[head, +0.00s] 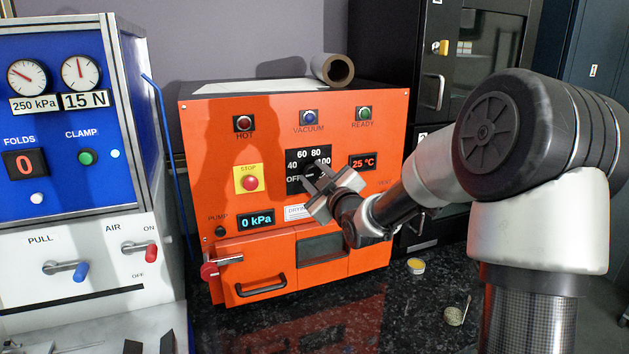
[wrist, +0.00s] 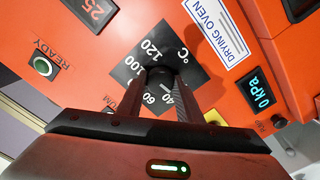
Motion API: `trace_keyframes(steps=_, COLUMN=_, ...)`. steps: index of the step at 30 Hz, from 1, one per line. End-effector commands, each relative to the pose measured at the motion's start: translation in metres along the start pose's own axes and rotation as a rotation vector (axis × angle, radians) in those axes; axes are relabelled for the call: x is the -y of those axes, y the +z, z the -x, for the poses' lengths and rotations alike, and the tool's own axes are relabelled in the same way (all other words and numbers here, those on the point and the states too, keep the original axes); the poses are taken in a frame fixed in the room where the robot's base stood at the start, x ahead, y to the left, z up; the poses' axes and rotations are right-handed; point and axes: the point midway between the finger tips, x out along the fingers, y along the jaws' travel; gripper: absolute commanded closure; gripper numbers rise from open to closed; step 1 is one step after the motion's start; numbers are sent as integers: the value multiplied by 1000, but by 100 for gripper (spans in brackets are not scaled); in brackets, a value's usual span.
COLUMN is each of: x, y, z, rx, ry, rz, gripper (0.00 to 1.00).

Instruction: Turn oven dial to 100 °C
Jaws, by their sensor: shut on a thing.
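The orange drying oven (head: 230,140) stands on the dark counter in the head view. Its black dial plate (head: 294,157) reads OFF, 40, 60, 80 and 100, and the wrist view also shows 120. The black dial (wrist: 159,76) sits mid-plate, between my finger tips. My gripper (head: 312,178) is shut on the dial, one finger on each side; it also shows in the wrist view (wrist: 160,92). A small pale mark shows near the dial by the 40, but I cannot tell the exact setting. The oven display (head: 362,161) reads 25 °C.
A red-tipped handle (head: 212,268) juts out at lower left. A blue press panel (head: 60,120) stands left. Small round items (head: 416,266) lie on the counter at right.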

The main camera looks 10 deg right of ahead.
Motion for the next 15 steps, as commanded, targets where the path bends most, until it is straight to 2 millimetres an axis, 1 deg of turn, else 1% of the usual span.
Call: trace_keyframes(steps=15, x=0, y=0, z=0, rx=-1, ry=-1, rz=-490, gripper=90)
